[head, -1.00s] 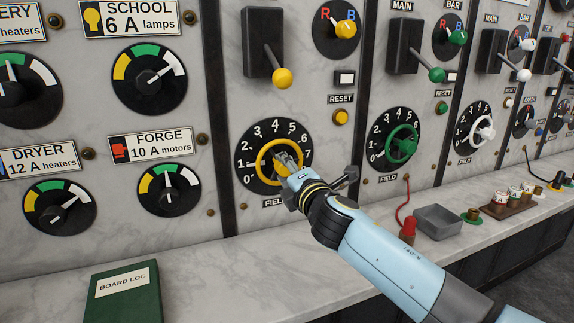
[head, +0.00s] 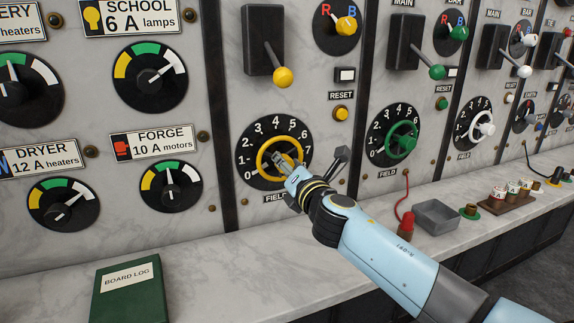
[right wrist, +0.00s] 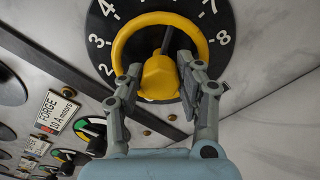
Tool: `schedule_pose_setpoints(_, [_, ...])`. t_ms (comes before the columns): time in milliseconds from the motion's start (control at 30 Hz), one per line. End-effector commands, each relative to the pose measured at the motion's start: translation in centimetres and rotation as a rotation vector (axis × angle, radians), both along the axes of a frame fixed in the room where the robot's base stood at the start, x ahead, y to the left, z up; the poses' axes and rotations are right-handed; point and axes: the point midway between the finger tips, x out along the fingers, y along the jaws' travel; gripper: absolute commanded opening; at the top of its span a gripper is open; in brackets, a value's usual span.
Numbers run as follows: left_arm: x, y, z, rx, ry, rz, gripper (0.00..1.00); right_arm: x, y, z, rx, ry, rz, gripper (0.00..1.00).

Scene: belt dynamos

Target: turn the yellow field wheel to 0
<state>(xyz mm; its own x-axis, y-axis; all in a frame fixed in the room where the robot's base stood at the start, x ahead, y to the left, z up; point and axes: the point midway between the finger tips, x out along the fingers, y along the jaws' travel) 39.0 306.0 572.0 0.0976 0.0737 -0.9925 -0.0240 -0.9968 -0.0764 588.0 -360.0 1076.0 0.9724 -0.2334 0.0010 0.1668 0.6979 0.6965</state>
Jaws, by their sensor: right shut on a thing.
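The yellow field wheel (head: 262,160) sits on a black dial numbered from 0 upward, on the marble panel. My right gripper (head: 284,160) reaches it from the lower right and hides part of its middle and right side. In the right wrist view, the wheel's rim (right wrist: 165,19) surrounds a yellow hub (right wrist: 160,78). The right gripper's fingers (right wrist: 163,66) are shut on the wheel, one on each side of the hub. A dark bar runs from the hub up toward the rim; numbers at the picture's top are cut off. My left gripper is not in view.
A yellow-knobbed lever (head: 282,77) and a yellow reset button (head: 341,113) are above and right of the wheel. A green wheel (head: 401,141) is on the panel to the right. The ledge below holds a green board log (head: 128,292) and a grey tray (head: 437,215).

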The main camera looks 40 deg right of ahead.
Motion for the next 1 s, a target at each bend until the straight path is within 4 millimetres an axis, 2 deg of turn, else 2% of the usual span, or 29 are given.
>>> schedule_pose_setpoints(267, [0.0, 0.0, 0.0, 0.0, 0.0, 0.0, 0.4, -0.1, 0.0, -0.3, 0.0, 0.006, 0.0, 0.03])
schedule_pose_setpoints(300, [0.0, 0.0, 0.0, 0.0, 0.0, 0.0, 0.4, -0.1, 0.0, -0.3, 0.0, 0.006, 0.0, 0.37])
schedule_pose_setpoints(467, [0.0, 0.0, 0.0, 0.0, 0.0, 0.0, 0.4, -0.1, 0.0, -0.3, 0.0, 0.004, 0.0, 0.58])
schedule_pose_setpoints(767, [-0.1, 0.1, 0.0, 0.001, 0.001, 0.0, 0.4, -0.2, 0.0, -0.1, 0.0, 0.001, 0.0, 0.58])
schedule_pose_setpoints(867, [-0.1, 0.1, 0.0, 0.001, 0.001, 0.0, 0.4, -1.1, 0.2, -0.2, 0.001, 0.003, -0.001, 0.58])
schedule_pose_setpoints(1000, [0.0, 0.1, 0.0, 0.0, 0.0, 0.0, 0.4, -3.7, 0.9, -0.3, 0.001, 0.005, 0.001, 0.58])
